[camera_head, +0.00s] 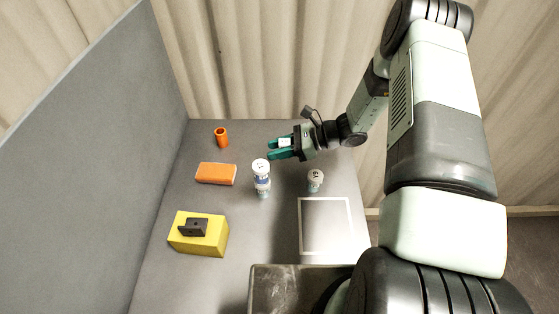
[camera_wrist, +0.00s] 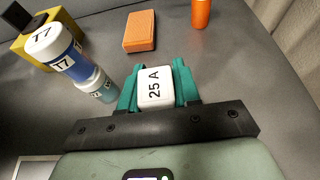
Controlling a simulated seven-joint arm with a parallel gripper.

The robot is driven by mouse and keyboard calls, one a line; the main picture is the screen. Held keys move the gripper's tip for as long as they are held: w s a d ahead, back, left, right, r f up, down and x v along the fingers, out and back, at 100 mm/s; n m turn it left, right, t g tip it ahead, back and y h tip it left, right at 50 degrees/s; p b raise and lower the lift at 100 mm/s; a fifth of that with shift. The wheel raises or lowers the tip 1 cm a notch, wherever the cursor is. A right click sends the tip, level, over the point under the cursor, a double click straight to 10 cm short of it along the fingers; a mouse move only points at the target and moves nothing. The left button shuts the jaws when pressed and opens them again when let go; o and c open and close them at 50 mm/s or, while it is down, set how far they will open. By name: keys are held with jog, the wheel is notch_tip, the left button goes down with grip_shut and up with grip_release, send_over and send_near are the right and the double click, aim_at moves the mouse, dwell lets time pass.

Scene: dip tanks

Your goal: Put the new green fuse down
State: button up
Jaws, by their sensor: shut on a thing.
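My gripper (camera_wrist: 157,88) is shut on a small white-faced block marked "25 A", the fuse (camera_wrist: 155,92), held between its two teal fingers. Only its white face shows clearly; I see no green on it apart from the fingers. In the head view my gripper (camera_head: 281,148) reaches in from the right, above the back part of the grey table, with the fuse (camera_head: 286,142) small between the fingers. It appears held above the table, and I cannot tell its exact height.
A T7 bottle (camera_head: 262,178) stands close in front of the gripper. A white-capped bottle (camera_head: 315,178) stands to the right. A white square outline (camera_head: 325,199) marks bare table. An orange block (camera_head: 215,174), orange cylinder (camera_head: 222,138) and yellow block (camera_head: 202,244) with a dark bracket (camera_head: 193,228) are left.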

aim_at(278, 166)
notch_tip(278, 166, down, 5)
jog(key=o, duration=1.1)
jog(key=shift+c, duration=0.2)
jog(key=v, duration=1.2)
jog(key=shift+d, duration=0.1)
